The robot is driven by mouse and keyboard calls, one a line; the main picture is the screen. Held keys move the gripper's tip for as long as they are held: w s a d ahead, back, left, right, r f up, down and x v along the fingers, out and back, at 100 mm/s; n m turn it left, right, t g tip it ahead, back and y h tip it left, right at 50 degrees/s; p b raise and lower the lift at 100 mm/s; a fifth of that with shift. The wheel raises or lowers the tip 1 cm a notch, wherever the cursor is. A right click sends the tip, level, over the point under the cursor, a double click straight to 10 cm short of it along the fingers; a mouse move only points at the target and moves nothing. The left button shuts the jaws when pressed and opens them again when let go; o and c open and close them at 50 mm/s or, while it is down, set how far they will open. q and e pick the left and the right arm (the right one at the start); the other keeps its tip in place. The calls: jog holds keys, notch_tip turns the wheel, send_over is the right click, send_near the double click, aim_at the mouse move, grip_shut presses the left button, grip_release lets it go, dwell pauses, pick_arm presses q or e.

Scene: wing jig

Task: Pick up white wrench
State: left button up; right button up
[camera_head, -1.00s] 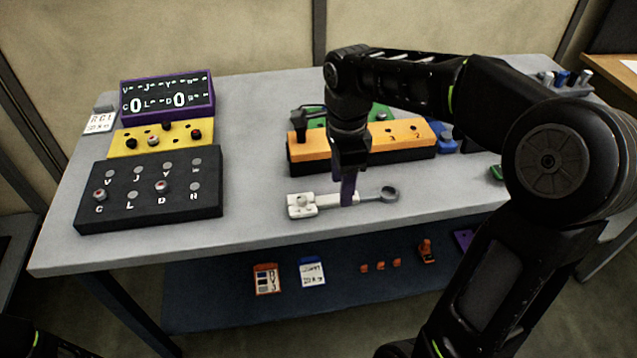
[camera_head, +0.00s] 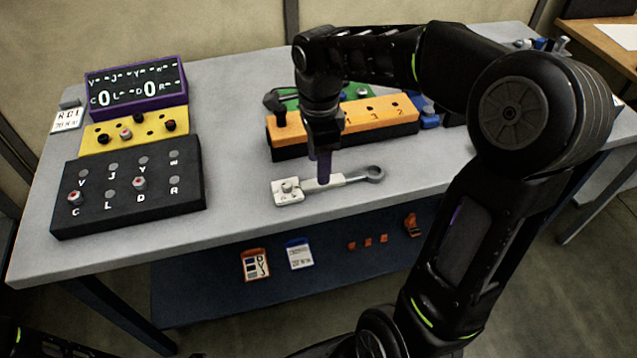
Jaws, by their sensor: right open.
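The white wrench (camera_head: 336,182) lies flat near the front edge of the grey table. My left gripper is not in view.
Behind the wrench stands an orange and black block (camera_head: 390,123), with a green part (camera_head: 360,92) behind it. At left are a black knob panel (camera_head: 125,190), a yellow panel (camera_head: 145,128) and a purple-framed display (camera_head: 135,87). A lower blue shelf (camera_head: 210,290) holds small cards.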

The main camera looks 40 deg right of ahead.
aim_at(299, 189)
notch_tip(299, 189, down, 5)
jog(key=shift+a+f+p, duration=0.1)
jog(key=shift+a+p, duration=0.05)
jog(key=shift+p, duration=0.25)
jog(key=shift+c, duration=0.3)
dwell(0.3)
grip_shut()
dwell(0.4)
jog(key=shift+w, duration=0.1)
dwell(0.7)
